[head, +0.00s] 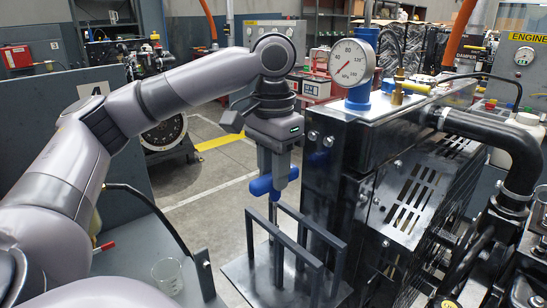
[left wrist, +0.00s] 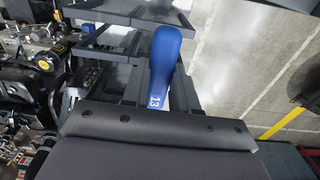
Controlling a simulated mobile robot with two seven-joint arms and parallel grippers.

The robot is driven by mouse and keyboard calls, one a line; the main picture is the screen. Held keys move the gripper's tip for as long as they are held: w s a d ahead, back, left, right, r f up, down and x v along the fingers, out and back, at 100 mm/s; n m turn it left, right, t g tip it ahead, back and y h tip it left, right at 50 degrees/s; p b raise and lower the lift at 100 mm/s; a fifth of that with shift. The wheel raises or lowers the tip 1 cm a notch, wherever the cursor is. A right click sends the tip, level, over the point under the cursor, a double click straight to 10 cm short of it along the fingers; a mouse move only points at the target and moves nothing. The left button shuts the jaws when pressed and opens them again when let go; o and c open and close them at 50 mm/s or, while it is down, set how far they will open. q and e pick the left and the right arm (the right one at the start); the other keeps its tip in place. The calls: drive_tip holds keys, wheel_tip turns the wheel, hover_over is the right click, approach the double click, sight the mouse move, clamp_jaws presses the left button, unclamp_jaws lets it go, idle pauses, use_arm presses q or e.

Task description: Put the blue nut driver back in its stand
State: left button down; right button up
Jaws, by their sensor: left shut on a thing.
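My left gripper (head: 275,172) points down and is shut on the blue nut driver (head: 261,186), whose blue handle sticks out on both sides of the fingers. In the left wrist view the blue handle (left wrist: 167,50) extends away from the gripper and carries a white "13". The dark grey stand (head: 296,240), a plate with two upright rail frames, is just below the gripper in the head view. Its rails also show in the left wrist view (left wrist: 107,16). My right gripper is not in view.
A black engine housing (head: 335,170) with a pressure gauge (head: 352,62) stands close to the right of the gripper. A clear beaker (head: 168,274) stands on the grey bench at lower left. Open floor (head: 205,190) lies behind.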

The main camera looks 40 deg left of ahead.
sight(273, 199)
use_arm(q)
drive_tip(key=shift+f, duration=2)
drive_tip(key=shift+s+f, duration=0.1)
drive_tip(key=shift+f, duration=0.6)
drive_tip(key=shift+c, duration=2.2)
unclamp_jaws()
drive_tip(key=shift+r, duration=0.15)
drive_tip(key=shift+r+p, duration=0.4)
drive_tip(key=shift+r, duration=0.4)
drive_tip(key=shift+r, duration=0.3)
drive_tip(key=shift+r, duration=0.4)
